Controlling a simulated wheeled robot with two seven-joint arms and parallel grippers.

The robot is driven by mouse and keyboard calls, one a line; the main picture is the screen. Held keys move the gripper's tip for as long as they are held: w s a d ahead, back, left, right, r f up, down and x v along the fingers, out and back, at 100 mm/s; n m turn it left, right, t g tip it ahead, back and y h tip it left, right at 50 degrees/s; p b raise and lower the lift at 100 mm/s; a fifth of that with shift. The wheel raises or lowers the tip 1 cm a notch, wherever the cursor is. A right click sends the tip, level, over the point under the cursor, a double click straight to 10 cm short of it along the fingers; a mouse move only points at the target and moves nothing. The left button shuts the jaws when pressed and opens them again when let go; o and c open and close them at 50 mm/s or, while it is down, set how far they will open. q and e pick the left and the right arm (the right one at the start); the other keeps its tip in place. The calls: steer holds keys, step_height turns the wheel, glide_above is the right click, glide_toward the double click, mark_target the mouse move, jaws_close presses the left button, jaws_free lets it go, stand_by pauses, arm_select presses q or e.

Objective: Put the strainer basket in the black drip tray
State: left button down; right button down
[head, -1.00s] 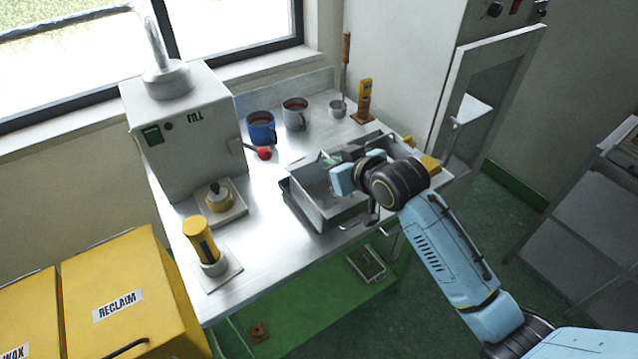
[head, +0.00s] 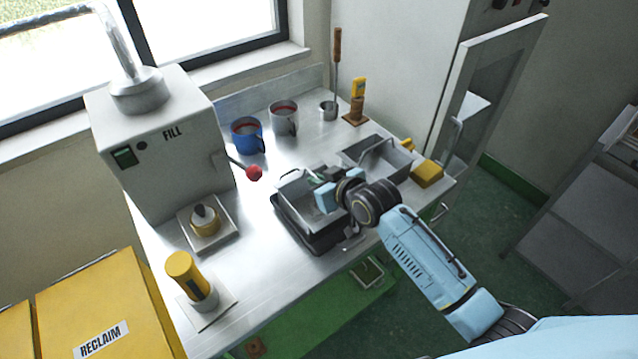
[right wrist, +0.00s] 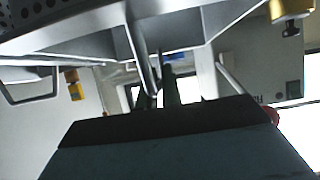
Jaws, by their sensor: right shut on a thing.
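The grey metal strainer basket (head: 299,205) is at the black drip tray (head: 303,237) on the steel bench in the head view. It lies over or inside the tray's outline, with the black rim showing around its left and front sides. Whether its bottom touches the tray is hidden. My right gripper (head: 327,193) is shut on the basket near its right side and hides part of it. In the right wrist view the basket (right wrist: 205,22) fills the top, above the gripper fingers (right wrist: 156,92). My left gripper is not in view.
A metal basin (head: 395,160) with a handle stands right of the basket, near a yellow block (head: 427,173). Left are the fill machine (head: 165,135) and its red-knobbed lever (head: 254,173). Behind stand a blue mug (head: 246,137) and a grey mug (head: 284,120).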

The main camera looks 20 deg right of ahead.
steer(key=shift+f, duration=0.3)
steer(key=c, duration=1.6)
jaws_free()
steer(key=shift+o, duration=0.2)
steer(key=p+v, duration=0.1)
steer(key=v, duration=1.1)
